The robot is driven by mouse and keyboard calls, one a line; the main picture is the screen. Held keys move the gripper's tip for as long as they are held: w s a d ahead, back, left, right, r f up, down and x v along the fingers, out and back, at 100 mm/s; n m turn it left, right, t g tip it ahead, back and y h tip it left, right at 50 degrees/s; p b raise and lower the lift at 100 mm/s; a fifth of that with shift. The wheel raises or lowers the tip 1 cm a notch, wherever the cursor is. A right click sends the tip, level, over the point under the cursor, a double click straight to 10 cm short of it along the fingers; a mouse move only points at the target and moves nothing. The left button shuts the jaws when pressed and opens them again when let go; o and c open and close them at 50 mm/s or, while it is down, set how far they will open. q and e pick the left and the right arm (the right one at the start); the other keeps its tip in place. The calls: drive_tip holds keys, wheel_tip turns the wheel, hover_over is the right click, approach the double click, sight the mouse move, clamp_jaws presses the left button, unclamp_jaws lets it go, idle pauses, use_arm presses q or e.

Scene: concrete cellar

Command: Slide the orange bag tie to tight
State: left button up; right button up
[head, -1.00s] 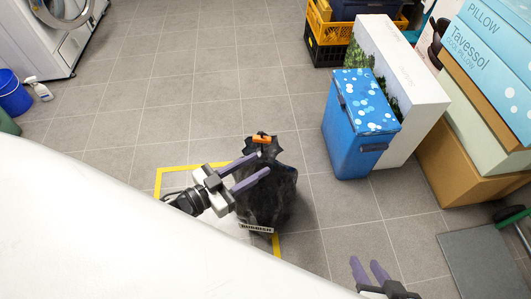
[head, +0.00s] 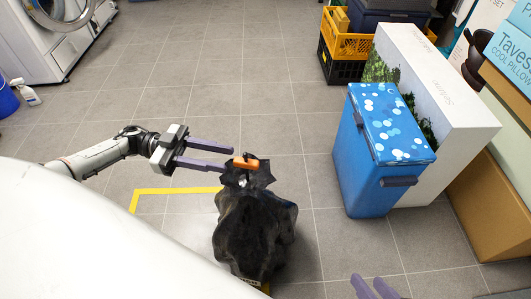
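The black rubbish bag (head: 252,232) stands upright on the tiled floor in the head view. Its gathered neck rises at the top, with the orange bag tie (head: 246,163) lying across it. My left gripper (head: 231,158) comes in from the left with its two purple fingers parted. Its fingertips are just left of the tie and neck; whether they touch the neck I cannot tell. My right gripper (head: 374,287) shows only as two purple fingertips at the bottom edge, apart from each other and with nothing seen between them.
Yellow floor tape (head: 165,191) runs beside and behind the bag. A blue lidded bin (head: 360,160) stands to the right, against a white box (head: 455,100). Crates (head: 343,70) are stacked at the back. The floor behind the bag is clear.

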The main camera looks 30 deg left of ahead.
sight(255, 166)
use_arm(q)
drive_tip(key=x, duration=0.9)
drive_tip(key=shift+s+d, duration=0.15)
drive_tip(key=shift+d, duration=0.25)
clamp_jaws()
